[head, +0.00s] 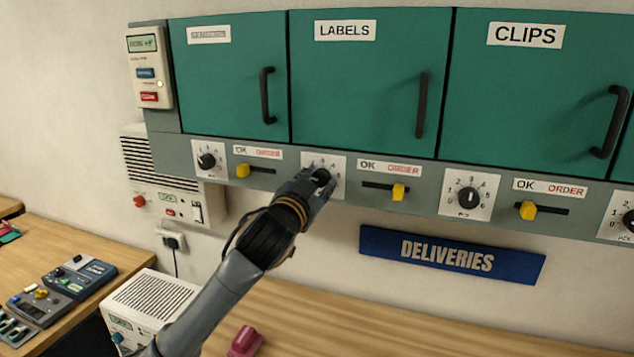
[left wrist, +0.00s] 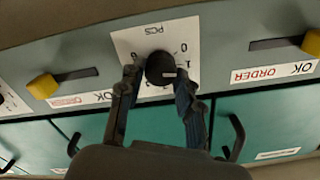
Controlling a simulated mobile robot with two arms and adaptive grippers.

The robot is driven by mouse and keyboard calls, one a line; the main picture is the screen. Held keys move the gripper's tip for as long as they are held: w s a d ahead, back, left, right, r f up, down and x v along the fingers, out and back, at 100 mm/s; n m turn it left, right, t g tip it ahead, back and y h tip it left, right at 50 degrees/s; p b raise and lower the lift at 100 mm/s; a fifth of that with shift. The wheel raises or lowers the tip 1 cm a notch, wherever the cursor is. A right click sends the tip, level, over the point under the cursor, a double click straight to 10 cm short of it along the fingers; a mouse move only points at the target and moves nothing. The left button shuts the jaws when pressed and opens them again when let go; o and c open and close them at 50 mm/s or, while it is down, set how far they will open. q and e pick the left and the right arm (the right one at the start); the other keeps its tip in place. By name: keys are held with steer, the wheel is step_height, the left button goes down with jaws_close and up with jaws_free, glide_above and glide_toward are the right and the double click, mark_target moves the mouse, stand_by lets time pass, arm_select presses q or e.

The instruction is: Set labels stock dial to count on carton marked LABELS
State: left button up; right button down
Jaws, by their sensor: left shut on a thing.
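The LABELS cabinet (head: 360,85) has a green door that is closed. Below it is a white dial plate (head: 337,163) with a black knob, the labels stock dial (head: 322,177). My left gripper (head: 318,184) is at this dial, its fingers on both sides of the knob. In the left wrist view, upside down, the gripper (left wrist: 160,88) is shut on the knob (left wrist: 160,66). The knob's white mark points right, near the 1; the fingers hide some numerals. A carton marked LABELS is not in view. My right gripper is not in view.
A yellow slider (head: 398,192) sits at the ORDER end right of the dial. The CLIPS cabinet (head: 540,85) with its own dial (head: 469,197) is further right. A blue DELIVERIES sign (head: 450,256) hangs below, over a wooden counter (head: 340,325).

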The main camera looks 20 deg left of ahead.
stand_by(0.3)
arm_select(q)
steer(key=o, duration=1.2)
steer(key=shift+c, duration=0.2)
steer(key=s, duration=1.2)
steer(key=shift+a, duration=0.2)
